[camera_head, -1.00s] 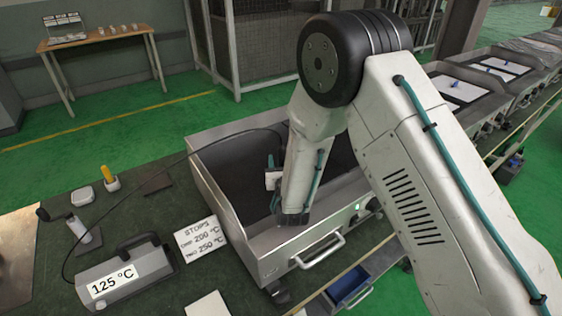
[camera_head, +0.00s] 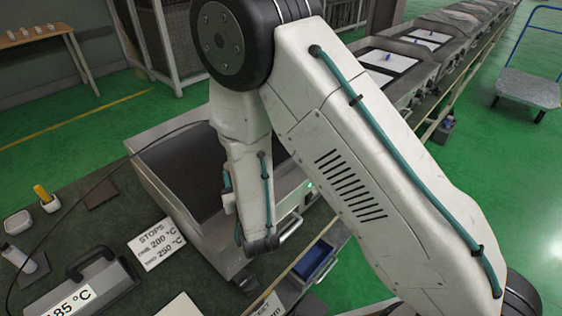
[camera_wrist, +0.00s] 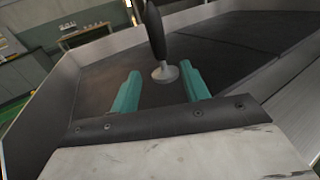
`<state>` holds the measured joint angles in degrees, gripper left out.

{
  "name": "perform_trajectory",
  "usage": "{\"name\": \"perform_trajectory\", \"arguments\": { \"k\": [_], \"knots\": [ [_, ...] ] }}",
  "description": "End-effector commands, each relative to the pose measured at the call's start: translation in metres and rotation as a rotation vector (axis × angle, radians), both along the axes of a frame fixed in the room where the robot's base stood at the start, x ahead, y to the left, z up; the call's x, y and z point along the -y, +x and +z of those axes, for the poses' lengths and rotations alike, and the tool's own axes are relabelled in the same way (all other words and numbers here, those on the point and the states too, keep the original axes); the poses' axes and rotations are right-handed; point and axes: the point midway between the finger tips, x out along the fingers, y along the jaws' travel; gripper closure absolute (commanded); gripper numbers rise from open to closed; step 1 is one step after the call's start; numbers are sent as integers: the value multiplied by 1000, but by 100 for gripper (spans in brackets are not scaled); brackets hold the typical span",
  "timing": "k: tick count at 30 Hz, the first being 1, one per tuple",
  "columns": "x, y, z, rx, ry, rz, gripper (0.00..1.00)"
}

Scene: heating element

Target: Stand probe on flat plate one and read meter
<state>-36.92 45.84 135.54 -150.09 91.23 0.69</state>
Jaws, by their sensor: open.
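The probe (camera_wrist: 156,38), a black handle with a silver disc foot, stands nearly upright on a dark flat plate (camera_wrist: 95,88) in the wrist view. My gripper (camera_wrist: 160,82) is open, its teal fingers apart, near the foot, with no visible grip on the probe. A seam separates this plate from another dark plate (camera_wrist: 262,28); I cannot tell which is plate one. In the head view my arm hides the probe and gripper tips. The grey meter (camera_head: 85,283) at bottom left shows a reading ending in 85 °C, apparently 185, its first digit unclear.
The plates lie inside a steel-walled unit (camera_head: 150,183) with a green light. A card (camera_head: 156,242) lists stops at 200 °C and 250 °C. A black cable crosses the bench from the meter to the unit. A blue bin (camera_head: 313,262) sits below right. More units line the back right.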

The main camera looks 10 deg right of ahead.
Motion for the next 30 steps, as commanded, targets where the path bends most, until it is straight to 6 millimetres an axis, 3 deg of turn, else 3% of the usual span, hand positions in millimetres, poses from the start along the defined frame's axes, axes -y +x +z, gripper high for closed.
{"name": "perform_trajectory", "arguments": {
  "k": [6,10,13,16,20,24,27,30],
  "knots": [
    [3,2,4,5,4,-14,54],
    [31,12,31,33,33,-126,54],
    [84,22,79,79,99,-337,54],
    [155,16,132,126,205,-612,54],
    [238,-21,182,166,379,-956,54],
    [306,-83,213,186,614,-1301,54],
    [335,-134,223,187,814,-1524,54],
    [348,-184,226,176,1040,-1722,54]
  ]
}}
